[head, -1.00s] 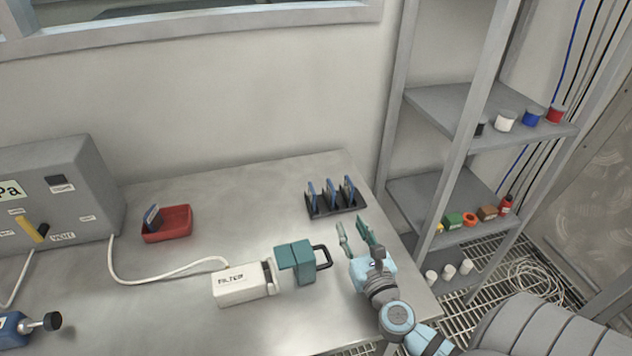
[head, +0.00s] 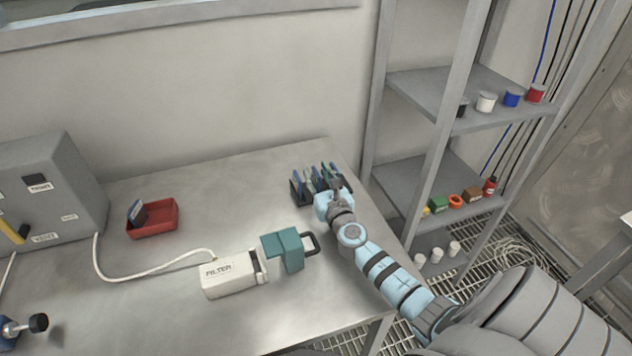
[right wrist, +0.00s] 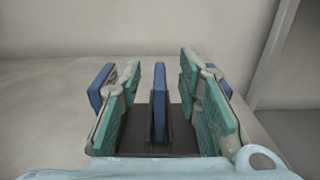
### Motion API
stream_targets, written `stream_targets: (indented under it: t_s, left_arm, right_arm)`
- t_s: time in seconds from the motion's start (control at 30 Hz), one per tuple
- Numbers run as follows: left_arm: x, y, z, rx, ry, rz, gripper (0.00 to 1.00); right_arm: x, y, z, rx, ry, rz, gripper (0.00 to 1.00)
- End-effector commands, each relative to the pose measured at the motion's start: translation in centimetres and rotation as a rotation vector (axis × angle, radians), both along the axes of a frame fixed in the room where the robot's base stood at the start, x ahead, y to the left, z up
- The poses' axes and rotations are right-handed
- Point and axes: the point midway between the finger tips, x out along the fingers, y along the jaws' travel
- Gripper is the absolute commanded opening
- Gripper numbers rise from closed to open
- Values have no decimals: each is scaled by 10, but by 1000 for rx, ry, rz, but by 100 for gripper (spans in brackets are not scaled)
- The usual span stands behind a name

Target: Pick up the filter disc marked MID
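A dark rack (head: 297,196) holding upright blue discs stands at the back right of the steel table. In the right wrist view, the middle disc (right wrist: 160,103) stands edge-on in the rack (right wrist: 181,132). The left disc (right wrist: 102,88) and right disc (right wrist: 222,86) are partly hidden by my fingers. My right gripper (head: 317,179) is at the rack. It is open, with its green-padded fingers (right wrist: 160,88) on either side of the middle disc and a gap on both sides. No MID marking is readable. My left gripper is not in view.
A red tray (head: 165,228) with a dark blue disc leaning in it stands to the left. A white FILTER housing (head: 228,277) with a teal handled part (head: 284,250) lies near the front. A metal shelf (head: 430,95) rises right of the table.

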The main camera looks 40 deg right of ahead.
Motion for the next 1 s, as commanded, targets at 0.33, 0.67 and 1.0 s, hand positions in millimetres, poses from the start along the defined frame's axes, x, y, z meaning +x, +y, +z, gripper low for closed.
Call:
stream_targets:
  t_s: [0.33,0.67,1.0]
  left_arm:
    - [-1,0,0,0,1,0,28]
    - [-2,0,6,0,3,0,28]
    - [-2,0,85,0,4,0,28]
  right_arm:
    - [0,0,1,0,-1,0,0]
    - [0,0,7,0,-1,0,0]
    - [0,0,99,-1,-3,1,0]
